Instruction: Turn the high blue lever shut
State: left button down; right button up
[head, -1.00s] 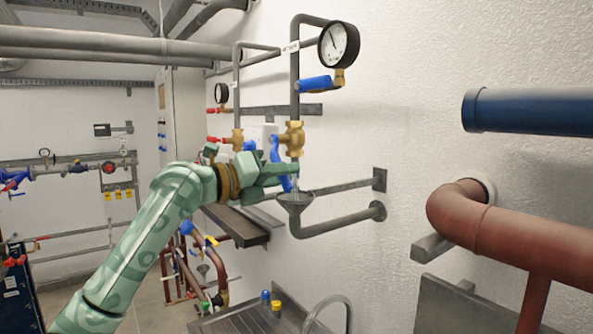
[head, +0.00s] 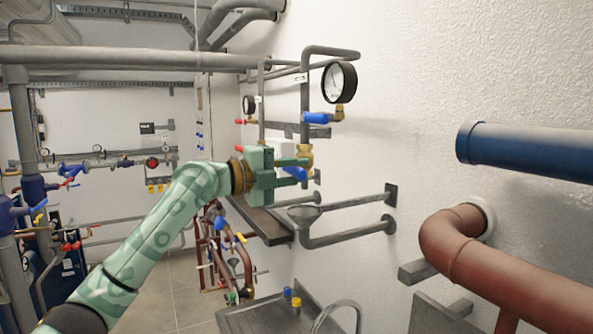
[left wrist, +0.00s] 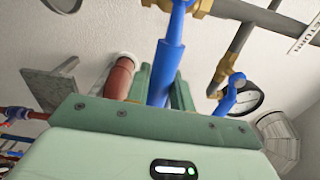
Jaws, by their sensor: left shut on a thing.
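My left gripper (head: 292,170) is at the brass valve (head: 305,156) on the vertical grey pipe, below the large gauge. It is shut on the valve's blue lever (head: 297,174), which is partly hidden behind the fingers. In the left wrist view the blue lever (left wrist: 168,65) runs between the two green fingers (left wrist: 162,88) up to a brass fitting (left wrist: 196,8). A second blue lever (head: 315,118) lies roughly level higher up, under the gauge, apart from my gripper. My right gripper is not in view.
The black-rimmed gauge (head: 339,82) is above my gripper. A grey funnel (head: 304,213) and drain pipe are just below it. The wall is to the right, with a blue pipe (head: 520,150) and a red-brown pipe (head: 500,270). A metal sink (head: 262,318) is underneath.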

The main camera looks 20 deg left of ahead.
pick_arm(q)
jog(key=shift+r, duration=0.35)
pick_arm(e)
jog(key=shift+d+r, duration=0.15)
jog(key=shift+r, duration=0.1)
pick_arm(q)
jog(key=shift+n, duration=0.3)
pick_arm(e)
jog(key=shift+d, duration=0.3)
pick_arm(q)
jog(key=c, duration=1.2)
grip_release()
jog(key=shift+f, duration=0.1)
jog(key=shift+s+a, duration=0.1)
jog(key=shift+a, duration=0.05)
jog(key=b+v, duration=0.7)
jog(key=v, duration=0.9)
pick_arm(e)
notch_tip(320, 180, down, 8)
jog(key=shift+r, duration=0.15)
